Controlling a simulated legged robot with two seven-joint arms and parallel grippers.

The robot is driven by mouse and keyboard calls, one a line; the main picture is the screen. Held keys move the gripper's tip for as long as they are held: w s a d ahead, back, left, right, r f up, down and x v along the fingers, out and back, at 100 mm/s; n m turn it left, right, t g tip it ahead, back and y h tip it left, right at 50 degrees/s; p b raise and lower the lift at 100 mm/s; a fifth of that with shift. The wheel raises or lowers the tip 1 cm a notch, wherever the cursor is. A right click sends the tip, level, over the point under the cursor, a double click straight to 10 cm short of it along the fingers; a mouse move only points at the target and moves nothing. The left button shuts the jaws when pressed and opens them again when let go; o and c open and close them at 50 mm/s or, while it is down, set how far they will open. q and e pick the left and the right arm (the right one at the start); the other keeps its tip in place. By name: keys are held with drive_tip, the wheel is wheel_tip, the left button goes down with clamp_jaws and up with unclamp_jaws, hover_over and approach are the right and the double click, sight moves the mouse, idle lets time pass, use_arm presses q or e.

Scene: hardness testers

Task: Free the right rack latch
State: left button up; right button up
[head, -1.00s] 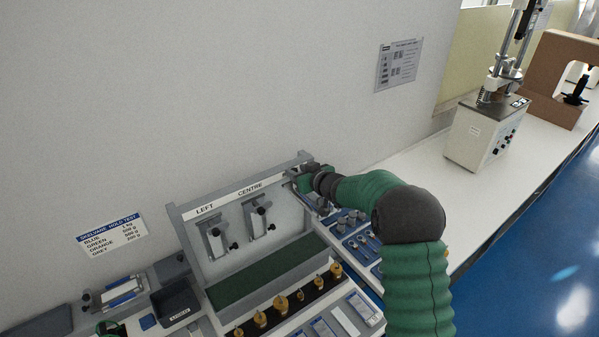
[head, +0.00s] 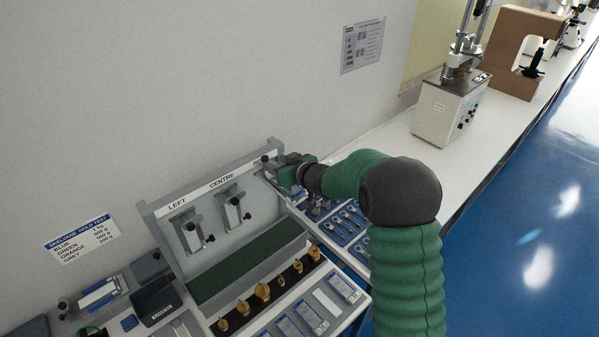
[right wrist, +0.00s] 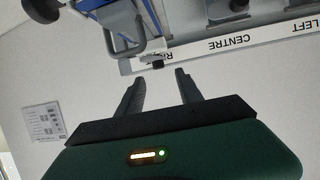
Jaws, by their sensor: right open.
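The grey rack (head: 150,222) stands against the wall, with places labelled LEFT, CENTRE and RIGHT. In the head view my right gripper (head: 276,172) is at its right end and mostly covers the right latch. In the right wrist view, upside down, the right latch (right wrist: 122,32) is a grey bracket with a small dark knob (right wrist: 158,64) near the RIGHT label. My open right gripper (right wrist: 158,84) points at that knob, its empty fingers just short of it. The left latch (head: 190,232) and centre latch (head: 231,210) hang on the panel. Only a green and dark sliver, perhaps my left gripper, shows at the bottom left.
Brass weights (head: 262,291) stand in a row before the green pad (head: 245,262). A blue tray (head: 345,222) of metal parts lies right of the rack, under my right arm. A white tester (head: 447,108) stands farther along the bench.

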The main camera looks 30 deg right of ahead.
drive_tip(key=p+v, duration=0.4)
drive_tip(key=v, duration=0.9)
drive_tip(key=shift+a, duration=0.5)
drive_tip(key=shift+w+p, duration=0.1)
drive_tip(key=shift+p, duration=0.3)
